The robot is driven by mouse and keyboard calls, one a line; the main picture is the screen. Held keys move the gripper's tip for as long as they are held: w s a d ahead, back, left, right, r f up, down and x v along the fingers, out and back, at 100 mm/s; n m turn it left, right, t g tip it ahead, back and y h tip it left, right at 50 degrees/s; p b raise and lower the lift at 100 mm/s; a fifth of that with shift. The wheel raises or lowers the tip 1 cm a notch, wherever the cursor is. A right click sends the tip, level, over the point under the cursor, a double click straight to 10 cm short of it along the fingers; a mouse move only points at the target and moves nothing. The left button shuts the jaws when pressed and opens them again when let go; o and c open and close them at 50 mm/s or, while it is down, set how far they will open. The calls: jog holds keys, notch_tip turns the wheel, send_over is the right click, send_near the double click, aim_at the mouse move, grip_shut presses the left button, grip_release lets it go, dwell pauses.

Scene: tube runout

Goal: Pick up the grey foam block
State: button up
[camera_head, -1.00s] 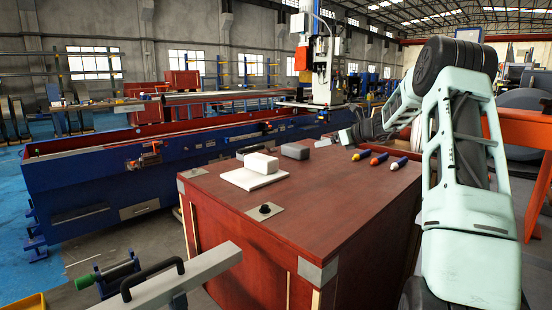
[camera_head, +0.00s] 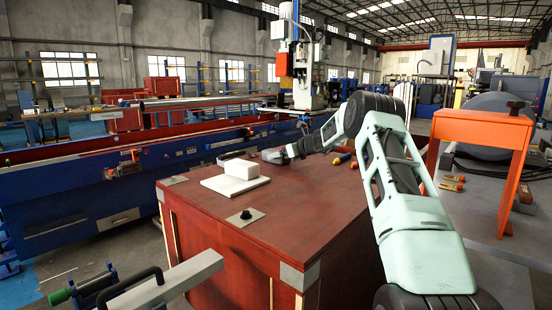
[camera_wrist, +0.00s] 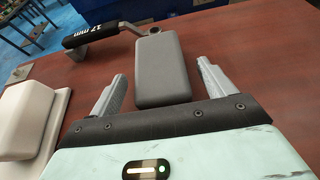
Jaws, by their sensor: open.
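The grey foam block (camera_wrist: 162,68) lies flat on the red-brown top of a crate-like table (camera_head: 300,205). In the wrist view it is straight ahead, its near end between the two fingertips of my gripper (camera_wrist: 162,75). There are gaps on both sides, and the fingers do not appear to touch it. In the head view my gripper (camera_head: 284,153) is low over the tabletop, and the block (camera_head: 272,156) is partly hidden there.
A white block (camera_head: 242,168) on a white pad (camera_head: 222,186) is left of the grey block. A black handle marked 17 mm (camera_wrist: 90,36) lies just beyond it. Coloured marker-like pieces (camera_head: 342,159) lie behind my arm.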

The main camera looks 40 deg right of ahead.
jog(key=shift+x, duration=1.4)
jog(key=c, duration=1.1)
jog(key=shift+o, duration=0.2)
jog(key=shift+r, duration=0.15)
